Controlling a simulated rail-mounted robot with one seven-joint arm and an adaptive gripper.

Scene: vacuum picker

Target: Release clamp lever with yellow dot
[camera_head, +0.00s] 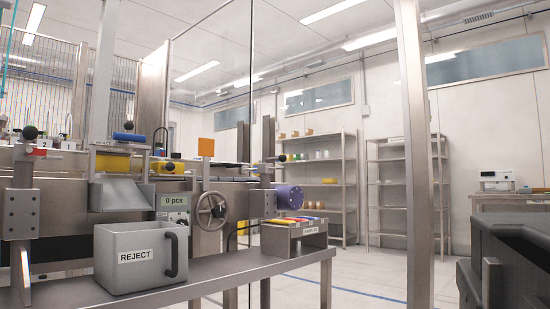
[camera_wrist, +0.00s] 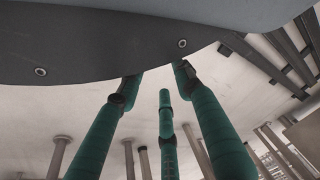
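In the head view, a dark ball knob (camera_head: 30,132) stands on the metal bracket at the far left, beside a red mark. I cannot tell which of these, if any, is the clamp lever with the yellow dot. No yellow dot can be made out. The wrist view shows a dark curved plate (camera_wrist: 100,62) with screws and green tubes (camera_wrist: 105,135).
A grey REJECT bin (camera_head: 140,258) stands on the bench (camera_head: 240,272) in front of the machine. A handwheel (camera_head: 211,211) and a "0 pcs" display (camera_head: 173,201) face this side.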

